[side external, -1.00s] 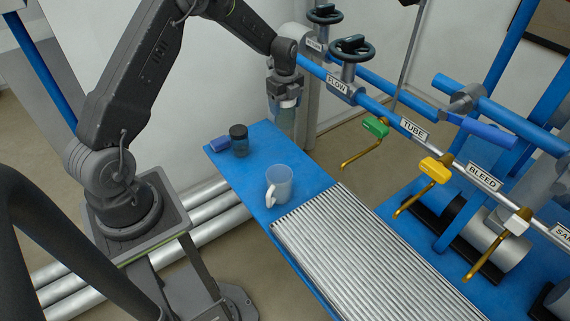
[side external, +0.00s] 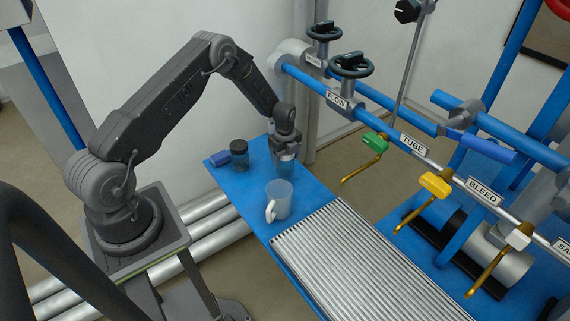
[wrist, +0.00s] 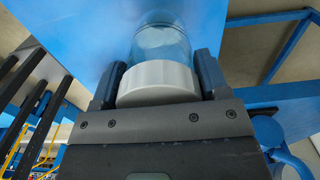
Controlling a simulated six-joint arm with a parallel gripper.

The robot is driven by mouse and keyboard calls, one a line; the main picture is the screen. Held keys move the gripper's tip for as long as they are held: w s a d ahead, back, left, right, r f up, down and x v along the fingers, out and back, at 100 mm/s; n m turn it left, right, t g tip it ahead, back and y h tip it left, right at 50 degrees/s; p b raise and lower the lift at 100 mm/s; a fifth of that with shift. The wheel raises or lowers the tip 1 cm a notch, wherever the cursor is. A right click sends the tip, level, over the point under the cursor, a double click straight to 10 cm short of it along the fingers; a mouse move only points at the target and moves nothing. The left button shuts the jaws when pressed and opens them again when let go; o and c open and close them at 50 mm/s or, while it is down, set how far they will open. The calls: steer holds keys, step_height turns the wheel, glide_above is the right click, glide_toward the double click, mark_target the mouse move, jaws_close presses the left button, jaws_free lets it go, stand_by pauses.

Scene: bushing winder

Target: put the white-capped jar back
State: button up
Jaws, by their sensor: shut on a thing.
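The white-capped jar (wrist: 160,45) is in my gripper (wrist: 160,82), with the two fingers on either side of its white cap (wrist: 158,80) in the wrist view. In the side external view my gripper (side external: 285,145) points down over the far end of the blue table, and the clear jar (side external: 286,166) hangs upright below it. The jar's base is at or close to the table top; I cannot tell whether it touches. The cap is mostly hidden by the gripper in the side view.
A ribbed metal rack (side external: 365,265) covers the table's near part. Pipes and valve handles (side external: 376,143) are at right.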

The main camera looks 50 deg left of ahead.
steer(key=shift+f, duration=1.55)
steer(key=shift+f, duration=0.15)
steer(key=o, duration=0.9)
